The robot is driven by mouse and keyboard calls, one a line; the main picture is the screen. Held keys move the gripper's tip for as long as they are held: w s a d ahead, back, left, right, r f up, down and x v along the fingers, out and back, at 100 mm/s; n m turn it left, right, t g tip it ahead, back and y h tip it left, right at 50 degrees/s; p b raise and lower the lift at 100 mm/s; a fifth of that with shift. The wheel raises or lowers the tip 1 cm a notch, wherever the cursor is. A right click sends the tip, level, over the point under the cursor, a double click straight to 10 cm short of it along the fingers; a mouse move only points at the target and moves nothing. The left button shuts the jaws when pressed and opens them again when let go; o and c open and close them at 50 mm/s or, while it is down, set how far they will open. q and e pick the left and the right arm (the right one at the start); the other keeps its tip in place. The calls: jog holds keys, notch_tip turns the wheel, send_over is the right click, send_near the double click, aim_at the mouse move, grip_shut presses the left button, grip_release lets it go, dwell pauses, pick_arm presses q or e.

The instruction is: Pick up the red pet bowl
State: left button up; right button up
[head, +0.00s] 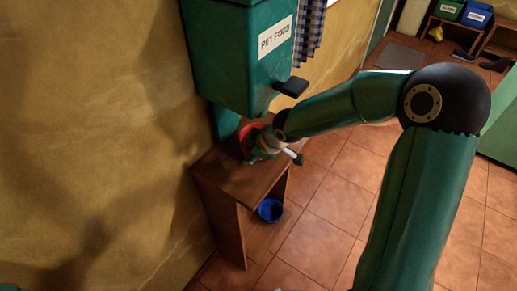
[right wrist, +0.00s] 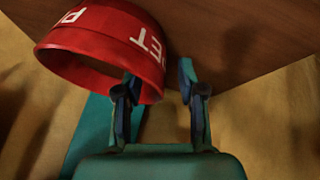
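The red pet bowl (head: 246,136) is on a small wooden bench (head: 217,176) under the green pet food dispenser (head: 238,52). In the right wrist view the bowl (right wrist: 115,45) fills the upper left, its white lettering upside down. My right gripper (head: 262,148) is at the bowl's near side in the head view, partly hiding it. In the right wrist view its fingers (right wrist: 158,72) are apart. One finger overlaps the bowl's rim and the other is just beyond the bowl's edge; contact cannot be told. My left gripper is not in view.
A blue bowl (head: 270,210) is low down at the bench's right side. The dispenser and its black lever (head: 291,87) hang close above the bench. A yellow wall (head: 90,120) is at the left. Tiled floor (head: 330,205) is open to the right.

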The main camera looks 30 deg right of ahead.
jog(key=shift+w+f, duration=0.15)
jog(key=shift+f, duration=0.1)
grip_shut()
jog(key=shift+r, duration=0.2)
dwell(0.3)
